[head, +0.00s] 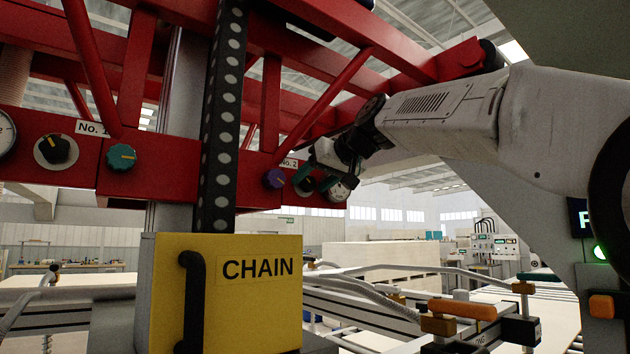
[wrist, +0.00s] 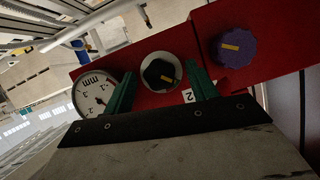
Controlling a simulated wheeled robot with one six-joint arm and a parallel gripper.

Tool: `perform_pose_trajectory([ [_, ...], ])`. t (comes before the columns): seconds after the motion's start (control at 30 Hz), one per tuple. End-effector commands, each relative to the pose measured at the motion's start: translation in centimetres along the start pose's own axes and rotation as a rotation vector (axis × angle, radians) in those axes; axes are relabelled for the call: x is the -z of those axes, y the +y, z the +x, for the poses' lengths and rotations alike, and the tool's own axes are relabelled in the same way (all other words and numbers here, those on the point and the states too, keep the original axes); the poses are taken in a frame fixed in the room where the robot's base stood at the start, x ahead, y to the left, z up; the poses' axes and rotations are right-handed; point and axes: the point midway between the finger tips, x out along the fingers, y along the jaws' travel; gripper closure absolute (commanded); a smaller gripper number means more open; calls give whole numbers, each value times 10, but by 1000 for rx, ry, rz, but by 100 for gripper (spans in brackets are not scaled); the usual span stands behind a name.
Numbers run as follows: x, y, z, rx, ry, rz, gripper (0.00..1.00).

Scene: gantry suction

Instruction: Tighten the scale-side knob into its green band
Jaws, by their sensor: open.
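In the wrist view a dark knob (wrist: 158,75) with a yellow pointer sits on a pale round disc on the red beam, beside a white dial (wrist: 93,93) with a scale. A green band on the disc cannot be made out. My gripper (wrist: 163,72) is open, its two green fingers either side of this knob, with gaps; depth and contact cannot be told. In the head view my gripper (head: 314,181) is at the No. 2 panel, largely hiding the knob there. The dial (head: 339,190) shows partly beside it.
A purple knob (wrist: 232,47) is right of the dark knob; it also shows in the head view (head: 274,179). The No. 1 panel has a black knob (head: 56,150) and a teal knob (head: 121,157). A yellow CHAIN box (head: 262,315) and red diagonal struts (head: 325,100) stand close by.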

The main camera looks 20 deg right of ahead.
Motion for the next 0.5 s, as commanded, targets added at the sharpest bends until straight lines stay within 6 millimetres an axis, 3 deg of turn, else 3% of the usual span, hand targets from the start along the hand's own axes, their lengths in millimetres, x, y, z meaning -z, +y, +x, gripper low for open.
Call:
perform_pose_trajectory([
  [0.07,0,0,0,0,0,0,43],
  [0.2,0,0,0,0,0,1,82],
  [0.23,0,0,0,0,0,1,87],
  [0.5,0,2,0,46,0,117,87],
])
